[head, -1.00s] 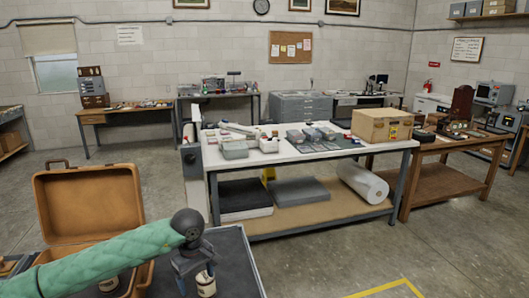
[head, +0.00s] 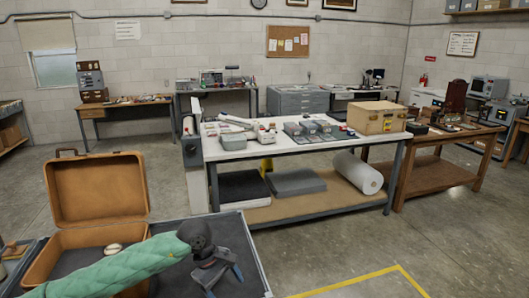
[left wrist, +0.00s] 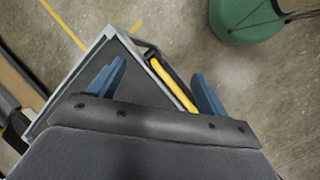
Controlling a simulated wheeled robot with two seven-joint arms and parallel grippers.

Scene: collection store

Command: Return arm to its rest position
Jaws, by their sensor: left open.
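My left arm, in a green padded sleeve, reaches in from the lower left in the head view. Its gripper (head: 222,274) is at the bottom, over the right part of a dark tray-like surface (head: 232,236), with its fingers apart and nothing visible between them. In the left wrist view the two blue fingers (left wrist: 155,88) are spread wide, with a dark grey surface with a pale rim and a yellow bar (left wrist: 172,84) beyond them. My right gripper does not show.
An open tan case (head: 97,190) stands left of my gripper, with a small pale round object (head: 113,249) inside. A white-topped workbench (head: 270,150) stands beyond. A green round container (left wrist: 246,18) stands on the floor. Open floor lies to the right.

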